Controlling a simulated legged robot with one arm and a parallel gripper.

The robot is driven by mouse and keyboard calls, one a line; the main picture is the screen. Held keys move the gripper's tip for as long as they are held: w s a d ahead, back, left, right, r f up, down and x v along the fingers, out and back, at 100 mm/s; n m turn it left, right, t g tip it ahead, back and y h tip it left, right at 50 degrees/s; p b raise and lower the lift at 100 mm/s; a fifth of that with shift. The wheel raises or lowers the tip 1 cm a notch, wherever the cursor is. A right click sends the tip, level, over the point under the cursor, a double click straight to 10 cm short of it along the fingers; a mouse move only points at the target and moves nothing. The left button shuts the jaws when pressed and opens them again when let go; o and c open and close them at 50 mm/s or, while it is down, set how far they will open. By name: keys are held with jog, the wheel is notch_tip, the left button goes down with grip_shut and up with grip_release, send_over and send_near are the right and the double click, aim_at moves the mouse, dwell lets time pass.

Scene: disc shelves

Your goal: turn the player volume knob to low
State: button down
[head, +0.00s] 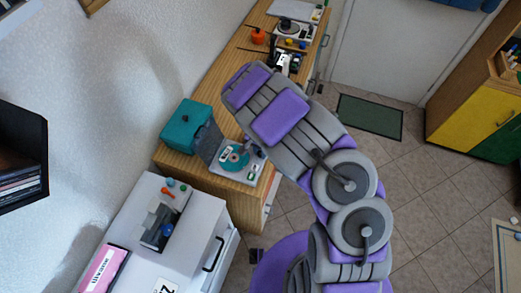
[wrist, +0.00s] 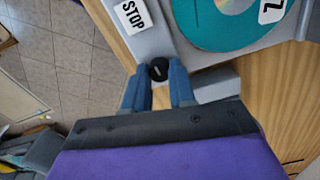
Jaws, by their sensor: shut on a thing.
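The player (head: 241,173) is a grey unit with a teal disc bed, near the front end of the wooden counter in the head view. The wrist view shows its grey top (wrist: 170,42), a disc (wrist: 225,8) on teal at the upper right and a STOP label (wrist: 132,15) at the upper left. A round black knob (wrist: 158,69) with a small pale mark sits at its near edge. My gripper (wrist: 160,76) has its blue fingers shut on the knob, one on each side. The fingers are mostly hidden in the head view.
A teal box (head: 187,126) stands left of the player. An orange item (head: 258,36) and a second device (head: 290,30) are farther along the counter. A white cabinet (head: 200,225) is in front. Tiled floor lies open to the right.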

aim_at(259, 152)
jog(key=shift+w+n, duration=0.1)
jog(key=shift+n, duration=0.8)
jog(key=c, duration=0.9)
grip_release()
jog(key=shift+a, duration=0.15)
jog(key=shift+c, duration=0.2)
notch_tip(259, 152, up, 17)
jog(key=shift+r+p, duration=0.15)
jog(key=shift+p, duration=0.15)
